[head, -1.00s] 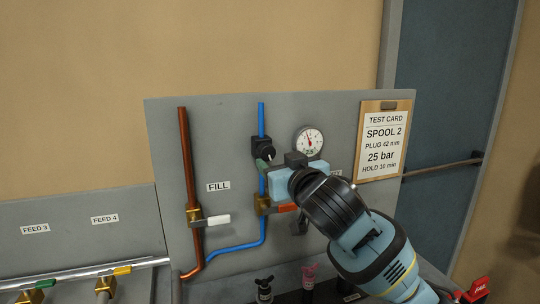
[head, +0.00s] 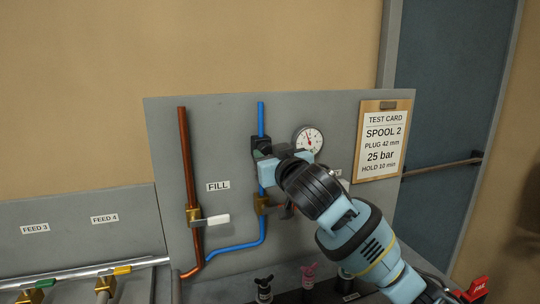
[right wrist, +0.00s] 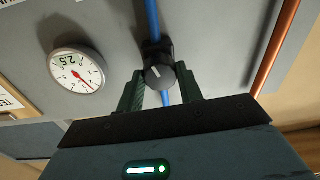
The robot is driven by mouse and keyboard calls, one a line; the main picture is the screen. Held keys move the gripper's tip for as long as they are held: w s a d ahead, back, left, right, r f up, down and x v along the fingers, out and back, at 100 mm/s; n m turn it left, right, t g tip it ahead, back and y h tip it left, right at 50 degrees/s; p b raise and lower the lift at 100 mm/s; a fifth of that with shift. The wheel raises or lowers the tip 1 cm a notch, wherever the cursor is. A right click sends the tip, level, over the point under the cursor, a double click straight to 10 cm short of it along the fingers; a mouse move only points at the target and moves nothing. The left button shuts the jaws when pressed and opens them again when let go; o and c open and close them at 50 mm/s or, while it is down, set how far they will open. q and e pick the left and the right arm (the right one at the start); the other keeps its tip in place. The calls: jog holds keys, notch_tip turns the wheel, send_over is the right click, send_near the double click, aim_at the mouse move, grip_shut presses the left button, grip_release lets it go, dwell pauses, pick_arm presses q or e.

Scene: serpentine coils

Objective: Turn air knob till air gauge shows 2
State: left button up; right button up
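The air knob (head: 260,143) is a black knob on the blue pipe; in the head view my right gripper partly covers it. In the right wrist view the knob (right wrist: 159,76) shows a white mark on its face. My right gripper (right wrist: 160,84) is open, one green finger on each side of the knob, with small gaps seeming to remain. It also shows in the head view (head: 262,160). The round white air gauge (head: 308,139) has a red needle pointing up and slightly left; it also shows in the right wrist view (right wrist: 77,72). My left gripper is out of view.
A white-handled FILL valve (head: 214,220) sits on the copper pipe (head: 187,150). Another valve (head: 262,203) on the blue pipe lies below my right gripper. A test card (head: 382,142) hangs right of the gauge. Small dark and pink fittings (head: 308,276) stand below.

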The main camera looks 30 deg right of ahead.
jog(key=c, duration=0.3)
jog(key=shift+n, duration=0.3)
jog(key=shift+n, duration=2.7)
jog(key=o, duration=1)
